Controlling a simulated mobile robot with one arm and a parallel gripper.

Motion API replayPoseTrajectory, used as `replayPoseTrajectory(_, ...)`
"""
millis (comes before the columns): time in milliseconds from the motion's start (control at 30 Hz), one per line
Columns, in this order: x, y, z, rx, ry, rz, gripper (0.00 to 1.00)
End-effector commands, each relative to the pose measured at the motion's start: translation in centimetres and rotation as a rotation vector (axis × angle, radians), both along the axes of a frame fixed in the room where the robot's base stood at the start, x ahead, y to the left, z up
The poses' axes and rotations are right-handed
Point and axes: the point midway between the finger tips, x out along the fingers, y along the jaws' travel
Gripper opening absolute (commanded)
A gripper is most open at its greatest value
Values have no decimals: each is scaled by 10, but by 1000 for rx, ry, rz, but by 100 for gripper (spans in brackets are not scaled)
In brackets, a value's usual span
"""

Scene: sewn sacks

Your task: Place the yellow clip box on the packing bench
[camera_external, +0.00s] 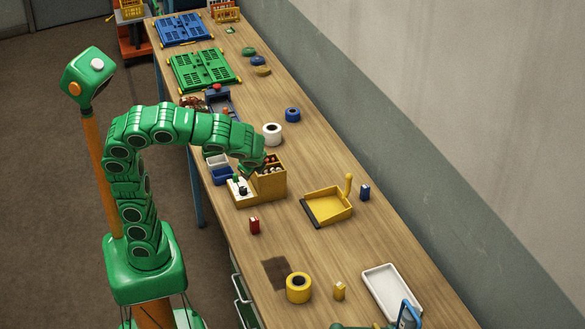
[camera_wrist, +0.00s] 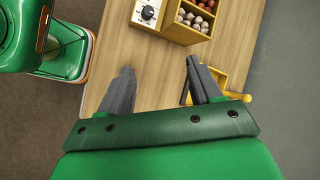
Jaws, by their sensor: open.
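My gripper (camera_external: 248,168) is farther up the bench, over a wooden organiser (camera_external: 272,184), well away from the yellow box. In the wrist view my gripper (camera_wrist: 162,85) has its two fingers spread, with only bare bench between them. The yellow box does not show in the wrist view.
A white tray (camera_external: 391,291) lies right of the yellow box. Green (camera_external: 204,70) and blue (camera_external: 184,29) crates lie at the far end. A wall borders the right side.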

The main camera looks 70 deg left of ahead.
Motion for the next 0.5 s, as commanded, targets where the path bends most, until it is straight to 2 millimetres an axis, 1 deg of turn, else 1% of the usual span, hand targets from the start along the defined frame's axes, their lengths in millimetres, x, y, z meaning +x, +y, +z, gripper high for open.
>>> replayPoseTrajectory(33, 14, -13, 0, 37, 7, -64, 64)
replayPoseTrajectory(100, 31, -30, 2, 87, 17, -153, 64)
replayPoseTrajectory(167, 45, -45, 3, 133, 26, -230, 64)
replayPoseTrajectory(267, 67, -77, 4, 209, 41, -360, 64)
replayPoseTrajectory(367, 86, -111, 5, 290, 56, -492, 64)
replayPoseTrajectory(400, 93, -126, 4, 323, 64, -544, 64)
replayPoseTrajectory(467, 102, -150, 3, 372, 74, -623, 64)
replayPoseTrajectory(500, 108, -167, 3, 405, 77, -677, 64)
